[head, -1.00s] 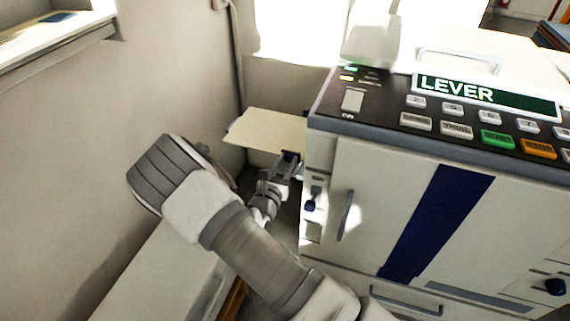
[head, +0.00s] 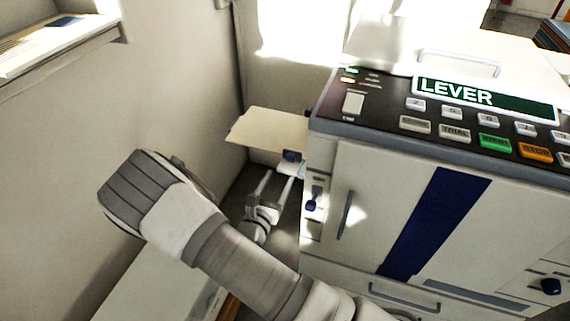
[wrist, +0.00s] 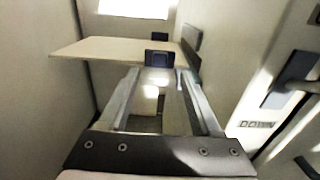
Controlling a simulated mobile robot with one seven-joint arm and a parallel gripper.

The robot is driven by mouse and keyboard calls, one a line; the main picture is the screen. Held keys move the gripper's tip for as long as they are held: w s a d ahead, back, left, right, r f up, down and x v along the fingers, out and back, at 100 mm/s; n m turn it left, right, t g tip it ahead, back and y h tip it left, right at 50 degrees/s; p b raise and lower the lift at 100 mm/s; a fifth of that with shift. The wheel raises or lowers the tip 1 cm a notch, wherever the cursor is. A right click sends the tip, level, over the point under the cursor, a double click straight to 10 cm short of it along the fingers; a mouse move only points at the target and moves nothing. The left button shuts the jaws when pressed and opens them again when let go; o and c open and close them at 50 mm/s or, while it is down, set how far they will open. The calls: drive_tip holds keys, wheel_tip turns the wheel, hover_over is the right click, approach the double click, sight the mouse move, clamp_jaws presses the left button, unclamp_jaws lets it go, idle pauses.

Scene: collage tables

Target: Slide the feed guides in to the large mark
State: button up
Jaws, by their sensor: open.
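The feed tray, a cream board (head: 265,130), sticks out from the left side of the machine; it also shows in the wrist view (wrist: 110,49). A dark blue block (head: 291,156), seemingly a feed guide or its grip, is at the tray's near edge; it also shows in the wrist view (wrist: 158,59). A grey upright plate (wrist: 191,42) stands at the tray's right end. My gripper (head: 277,178) is open and empty, below and in front of the blue block. In the wrist view its fingers (wrist: 160,73) point towards the block, apart from it. I cannot make out a size mark.
The machine (head: 395,200) stands close on the right, with a "LEVER" display (head: 485,95) and a small blue lever (head: 312,198) on its side. In the wrist view a "DOWN" label (wrist: 257,125) shows. A wall is at left. The gap between is narrow.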

drive_tip(key=p+v, duration=0.1)
drive_tip(key=v, duration=0.8)
drive_tip(key=shift+s, duration=0.2)
